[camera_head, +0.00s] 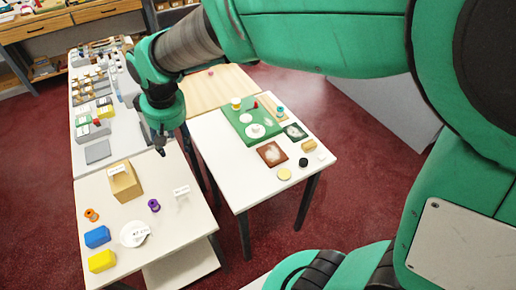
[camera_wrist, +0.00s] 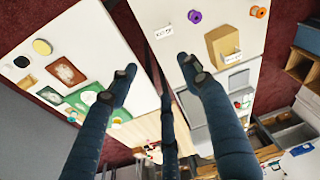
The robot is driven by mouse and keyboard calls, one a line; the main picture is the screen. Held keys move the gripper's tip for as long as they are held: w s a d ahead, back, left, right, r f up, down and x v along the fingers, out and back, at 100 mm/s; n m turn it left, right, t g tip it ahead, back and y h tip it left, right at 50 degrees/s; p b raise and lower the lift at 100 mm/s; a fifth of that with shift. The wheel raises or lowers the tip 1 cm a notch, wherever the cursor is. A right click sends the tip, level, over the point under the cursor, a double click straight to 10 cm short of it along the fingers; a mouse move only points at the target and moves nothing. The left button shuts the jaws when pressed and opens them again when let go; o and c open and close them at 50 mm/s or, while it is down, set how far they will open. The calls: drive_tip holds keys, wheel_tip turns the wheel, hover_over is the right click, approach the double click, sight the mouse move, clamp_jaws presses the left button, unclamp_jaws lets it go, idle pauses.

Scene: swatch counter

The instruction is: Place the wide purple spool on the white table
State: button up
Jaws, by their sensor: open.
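The purple spool (camera_head: 154,205) rests on the near left pale table (camera_head: 205,222), beside a small white label card (camera_head: 181,192). In the wrist view the purple spool (camera_wrist: 194,16) is at the top, beyond my fingertips. My gripper (camera_head: 161,151) hangs above the far edge of that table, apart from the spool. In the wrist view my gripper (camera_wrist: 158,68) has its fingers spread with nothing between them. A second white table (camera_head: 232,185) stands to the right. It holds a green mat (camera_head: 240,112), dark square pieces, and small round pieces.
An orange spool (camera_head: 91,215), a blue block (camera_head: 97,237), a yellow block (camera_head: 102,261), a tan box (camera_head: 125,182) and a white round dish (camera_head: 134,234) share the spool's table. A cluttered long counter (camera_head: 98,152) lies behind. A gap separates the two near tables.

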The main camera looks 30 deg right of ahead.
drive_tip(key=s+d+r+m+t, duration=0.1)
drive_tip(key=s+d+r, duration=0.4)
drive_tip(key=s, duration=0.6)
drive_tip(key=s+d+r+m+t, duration=0.2)
drive_tip(key=s+d+r, duration=0.3)
drive_tip(key=s+d, duration=0.5)
drive_tip(key=shift+s+d+m+h, duration=0.15)
drive_tip(key=shift+s+m+h, duration=0.2)
drive_tip(key=shift+s, duration=0.3)
drive_tip(key=shift+o, duration=0.5)
drive_tip(key=w+a+f+n+g+y, duration=0.1)
drive_tip(key=w+a+f+n+y, duration=0.15)
drive_tip(key=w+a+f, duration=0.4)
drive_tip(key=w+a+f+n+y, duration=0.1)
drive_tip(key=w+a+f+n, duration=0.25)
drive_tip(key=w+a, duration=0.5)
drive_tip(key=w+a+f+n, duration=0.1)
drive_tip(key=w+a+f, duration=0.2)
drive_tip(key=f, duration=0.3)
drive_tip(key=w+a+f+n+g, duration=0.1)
drive_tip(key=w+a+f+n, duration=0.1)
drive_tip(key=w+a+f, duration=0.2)
drive_tip(key=w+a+f+n, duration=0.1)
drive_tip(key=w+a+f, duration=0.2)
drive_tip(key=f, duration=0.7)
drive_tip(key=shift+w+a+n+g, duration=0.3)
drive_tip(key=shift+a+n, duration=0.05)
drive_tip(key=shift+a, duration=0.2)
